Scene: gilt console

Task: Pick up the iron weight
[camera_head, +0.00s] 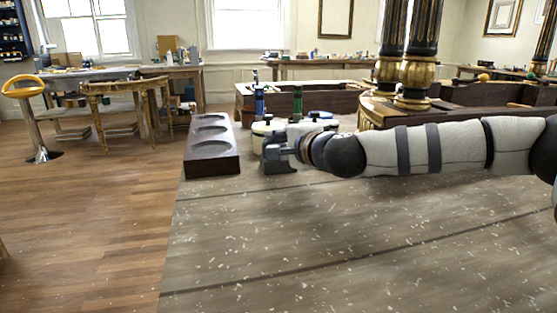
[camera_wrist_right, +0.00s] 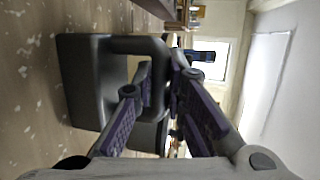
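The iron weight (camera_wrist_right: 85,80) is a dark grey block with a loop handle (camera_wrist_right: 125,45), seen close up in the right wrist view, which is turned on its side. My right gripper (camera_wrist_right: 161,72) has one finger inside the handle loop and the other on the outer side of its bar. The fingers look closed on the bar. My left gripper is not in view.
A dark block with round recesses (camera_head: 212,163) stands to the left of the gripper on the worn grey table (camera_head: 350,240). Black and gilt columns (camera_head: 417,60) rise farther back. The table's front is clear.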

